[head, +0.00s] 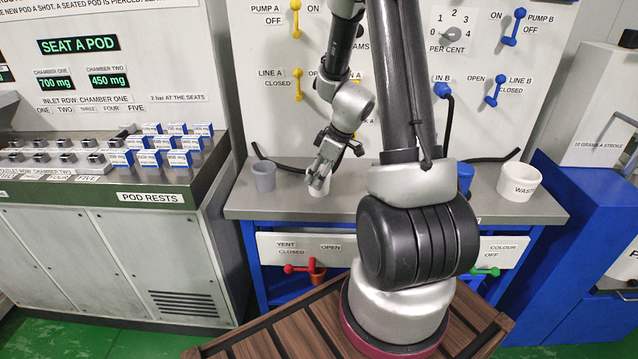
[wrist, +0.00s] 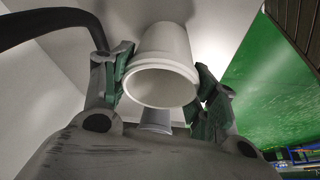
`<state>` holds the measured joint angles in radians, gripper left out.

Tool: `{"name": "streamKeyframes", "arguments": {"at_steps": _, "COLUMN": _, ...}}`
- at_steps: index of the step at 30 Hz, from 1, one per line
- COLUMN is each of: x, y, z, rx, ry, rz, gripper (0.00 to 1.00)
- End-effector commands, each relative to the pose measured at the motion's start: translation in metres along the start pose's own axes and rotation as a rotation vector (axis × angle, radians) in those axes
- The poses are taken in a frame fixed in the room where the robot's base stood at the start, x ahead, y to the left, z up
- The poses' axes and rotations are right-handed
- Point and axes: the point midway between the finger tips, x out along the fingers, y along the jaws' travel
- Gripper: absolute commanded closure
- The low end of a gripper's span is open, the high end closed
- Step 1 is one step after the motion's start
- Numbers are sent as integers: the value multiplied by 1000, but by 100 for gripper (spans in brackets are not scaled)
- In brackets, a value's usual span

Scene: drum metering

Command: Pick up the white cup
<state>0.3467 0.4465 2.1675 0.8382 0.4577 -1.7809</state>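The white cup (head: 319,188) stands upright at bench height on the grey bench top, its upper part partly hidden by my gripper (head: 322,172). In the wrist view the white cup (wrist: 162,68) sits between the two fingers of my gripper (wrist: 164,82), its open mouth toward the camera. The finger pads lie against both sides of the cup, with no clear gap. Whether the cup's base touches the bench is hard to tell.
A blue cup (head: 465,177) is partly behind my arm. A white waste tub (head: 519,181) stands at the bench's right. Valve panel (head: 272,120) rises behind.

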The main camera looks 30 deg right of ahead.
Motion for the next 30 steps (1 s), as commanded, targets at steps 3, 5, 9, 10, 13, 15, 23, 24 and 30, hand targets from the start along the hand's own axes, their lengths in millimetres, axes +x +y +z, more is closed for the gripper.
{"name": "streamKeyframes", "arguments": {"at_steps": 3, "x": 0, "y": 0, "z": 0, "rx": 0, "ry": 0, "rz": 0, "gripper": 68}}
{"name": "streamKeyframes", "arguments": {"at_steps": 5, "x": 0, "y": 0, "z": 0, "rx": 0, "ry": 0, "rz": 0, "gripper": 68}}
{"name": "streamKeyframes", "arguments": {"at_steps": 9, "x": 0, "y": 0, "z": 0, "rx": 0, "ry": 0, "rz": 0, "gripper": 68}}
{"name": "streamKeyframes", "arguments": {"at_steps": 10, "x": 0, "y": 0, "z": 0, "rx": 0, "ry": 0, "rz": 0, "gripper": 68}}
{"name": "streamKeyframes", "arguments": {"at_steps": 13, "x": -5, "y": 0, "z": -2, "rx": -2, "ry": 1, "rz": 1, "gripper": 68}}
{"name": "streamKeyframes", "arguments": {"at_steps": 15, "x": -13, "y": 0, "z": -6, "rx": -4, "ry": 3, "rz": 3, "gripper": 68}}
{"name": "streamKeyframes", "arguments": {"at_steps": 23, "x": -64, "y": 1, "z": -27, "rx": -4, "ry": 3, "rz": 4, "gripper": 68}}
{"name": "streamKeyframes", "arguments": {"at_steps": 24, "x": -70, "y": 0, "z": -30, "rx": -2, "ry": 2, "rz": 3, "gripper": 68}}
{"name": "streamKeyframes", "arguments": {"at_steps": 30, "x": -91, "y": 0, "z": -38, "rx": -1, "ry": 1, "rz": 2, "gripper": 68}}
